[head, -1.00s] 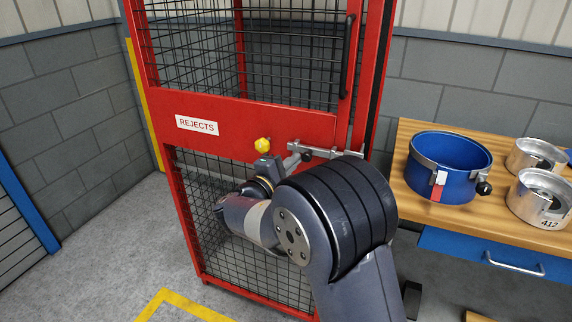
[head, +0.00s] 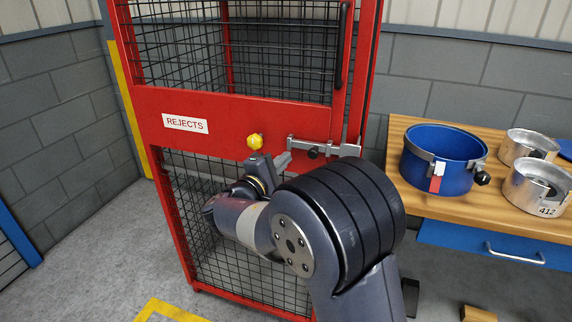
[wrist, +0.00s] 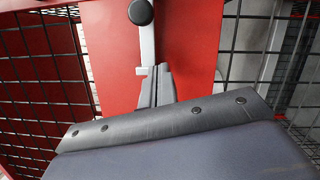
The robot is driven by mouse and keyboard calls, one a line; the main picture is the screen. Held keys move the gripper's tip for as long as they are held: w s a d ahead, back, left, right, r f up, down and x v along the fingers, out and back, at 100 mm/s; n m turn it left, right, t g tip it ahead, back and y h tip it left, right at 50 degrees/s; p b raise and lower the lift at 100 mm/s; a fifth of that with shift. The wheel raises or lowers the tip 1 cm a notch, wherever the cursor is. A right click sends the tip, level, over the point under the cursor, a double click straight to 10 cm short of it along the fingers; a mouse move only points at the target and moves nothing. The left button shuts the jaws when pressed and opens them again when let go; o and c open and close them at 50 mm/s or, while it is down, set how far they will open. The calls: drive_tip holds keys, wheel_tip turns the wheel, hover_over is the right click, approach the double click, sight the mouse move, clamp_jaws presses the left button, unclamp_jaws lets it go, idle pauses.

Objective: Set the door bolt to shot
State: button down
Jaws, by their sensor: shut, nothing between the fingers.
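The door bolt (head: 325,147) is a silver bar with a dark knob (head: 313,152), mounted on the red cage door's middle panel near its right edge. In the head view the bar reaches across the door edge toward the frame post. In the wrist view its knob (wrist: 141,12) is at the top, with the bar (wrist: 148,48) running down toward the fingertips. My gripper (head: 284,159) is shut and empty, just left of and below the knob. In the wrist view its fingers (wrist: 155,78) are together by the near end of the bar; I cannot tell whether they touch.
A REJECTS label (head: 185,124) is farther left. A wooden bench (head: 405,125) at right holds a blue drum (head: 440,165) and metal pots (head: 537,190). Floor at left is clear.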

drive_tip(key=v, duration=1)
drive_tip(key=shift+d+r, duration=0.1)
